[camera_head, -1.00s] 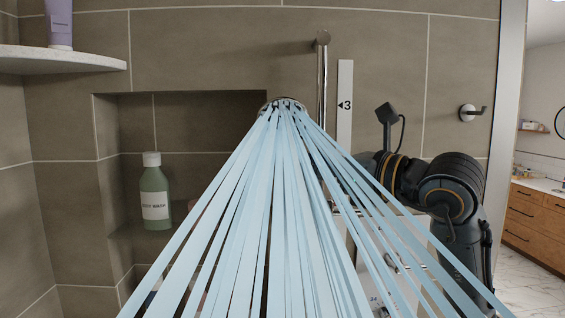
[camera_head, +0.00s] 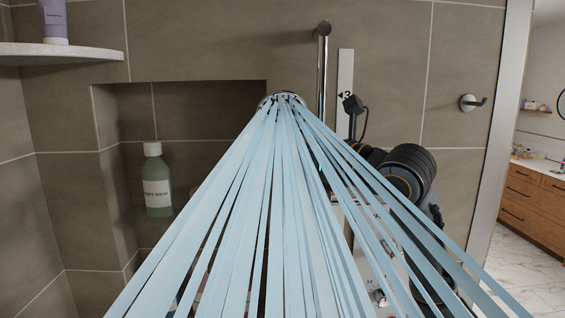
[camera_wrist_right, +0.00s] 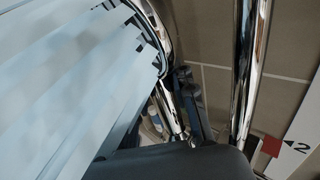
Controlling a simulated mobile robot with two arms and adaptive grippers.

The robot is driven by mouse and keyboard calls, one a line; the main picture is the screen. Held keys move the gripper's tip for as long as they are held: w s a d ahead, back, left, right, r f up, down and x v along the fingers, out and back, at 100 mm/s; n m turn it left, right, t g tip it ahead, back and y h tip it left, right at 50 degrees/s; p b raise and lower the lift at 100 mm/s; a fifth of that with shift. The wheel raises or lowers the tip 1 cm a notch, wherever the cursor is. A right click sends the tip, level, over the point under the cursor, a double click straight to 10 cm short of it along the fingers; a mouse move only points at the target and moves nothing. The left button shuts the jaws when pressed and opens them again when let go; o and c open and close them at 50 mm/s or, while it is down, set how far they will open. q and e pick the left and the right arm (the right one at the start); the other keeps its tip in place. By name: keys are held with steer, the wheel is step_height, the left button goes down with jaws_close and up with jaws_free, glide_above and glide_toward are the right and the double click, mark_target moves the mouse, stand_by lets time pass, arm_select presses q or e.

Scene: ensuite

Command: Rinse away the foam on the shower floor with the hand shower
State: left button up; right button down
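The hand shower (camera_head: 282,97) is in the middle of the head view, beside the chrome rail. It sprays wide pale-blue water streams (camera_head: 265,200) down toward me. In the right wrist view the shower head (camera_wrist_right: 140,30) fills the upper left, with its chrome handle (camera_wrist_right: 170,108) below. Dark parts of my right gripper (camera_wrist_right: 190,102) show close beside the handle; I cannot tell whether they grip it. In the head view my right arm is behind the streams at right and its gripper is hidden. My left gripper is not in view. The shower floor and foam are not visible.
The chrome rail (camera_head: 322,75) stands against the tiled wall beside a numbered strip (camera_head: 345,70). A red marker (camera_wrist_right: 271,146) is near the 2. A green body wash bottle (camera_head: 157,185) stands in the niche. A corner shelf (camera_head: 60,54) and a wall hook (camera_head: 472,103) flank the area.

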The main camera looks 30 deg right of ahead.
mark_target(283, 92)
steer(key=shift+r, duration=0.15)
steer(key=shift+r+b, duration=0.3)
steer(key=shift+r, duration=4.6)
